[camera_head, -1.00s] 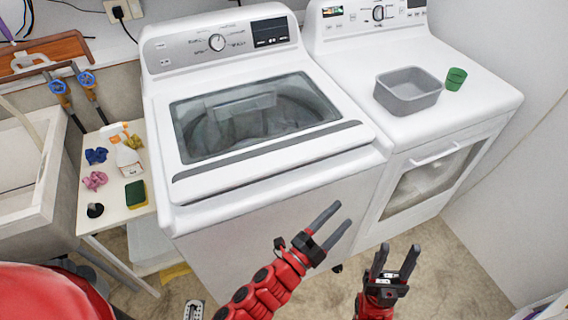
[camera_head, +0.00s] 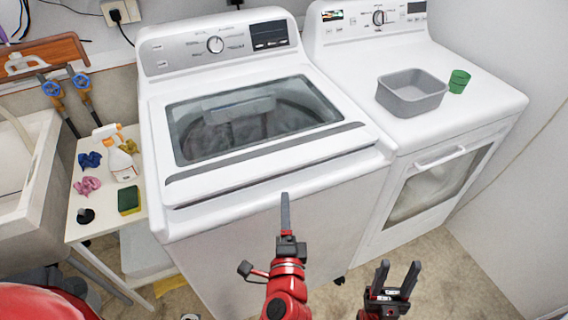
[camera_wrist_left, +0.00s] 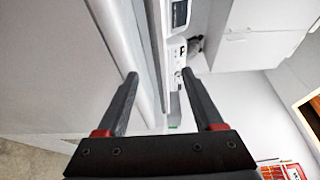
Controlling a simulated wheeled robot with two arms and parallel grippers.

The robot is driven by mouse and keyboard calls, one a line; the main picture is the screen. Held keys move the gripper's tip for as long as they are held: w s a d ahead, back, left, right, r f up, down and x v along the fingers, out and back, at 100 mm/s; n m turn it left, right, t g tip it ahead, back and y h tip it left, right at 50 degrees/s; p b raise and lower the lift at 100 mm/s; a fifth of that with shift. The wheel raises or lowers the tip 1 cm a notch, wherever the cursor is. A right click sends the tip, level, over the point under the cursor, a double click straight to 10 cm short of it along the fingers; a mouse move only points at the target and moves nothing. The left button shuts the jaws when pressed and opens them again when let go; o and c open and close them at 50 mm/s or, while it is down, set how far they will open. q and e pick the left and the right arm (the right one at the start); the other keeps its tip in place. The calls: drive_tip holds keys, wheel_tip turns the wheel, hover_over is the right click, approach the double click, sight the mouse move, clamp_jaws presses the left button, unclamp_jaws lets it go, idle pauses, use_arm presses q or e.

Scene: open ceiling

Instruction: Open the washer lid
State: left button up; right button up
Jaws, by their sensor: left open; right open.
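The white washer (camera_head: 270,225) stands in the middle of the head view. Its lid (camera_head: 195,186), with a dark glass window (camera_head: 250,118) and a grey strip along its front, is shut. My left gripper (camera_head: 285,198) is upright in front of the washer's front edge, seen edge-on in the head view. In the left wrist view the left gripper (camera_wrist_left: 160,75) is open and empty, with the washer's edge (camera_wrist_left: 128,45) between and beside its fingers. I cannot tell whether it touches. My right gripper (camera_head: 397,275) is open and empty, low in front of the dryer.
A white dryer (camera_head: 470,105) stands right of the washer, with a grey basin (camera_head: 411,100) and a green cup (camera_head: 459,81) on top. A small table (camera_head: 99,228) with a spray bottle (camera_head: 120,155) and a sponge (camera_head: 129,200) stands at left, beside a sink (camera_head: 35,175).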

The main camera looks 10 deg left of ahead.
use_arm(q)
drive_tip(key=b, duration=0.4)
approach(284, 161)
drive_tip(key=shift+w+a+f, duration=0.25)
drive_tip(key=shift+w+f, duration=0.75)
drive_tip(key=shift+f, duration=0.1)
drive_tip(key=w, duration=0.2)
drive_tip(key=w+p, duration=0.1)
drive_tip(key=w, duration=0.2)
drive_tip(key=w+a, duration=0.1)
drive_tip(key=w, duration=0.2)
drive_tip(key=shift+a+r, duration=0.1)
drive_tip(key=shift+r, duration=0.3)
drive_tip(key=shift+w, duration=0.65)
drive_tip(key=shift+f, duration=0.1)
clamp_jaws()
drive_tip(key=shift+a, duration=0.1)
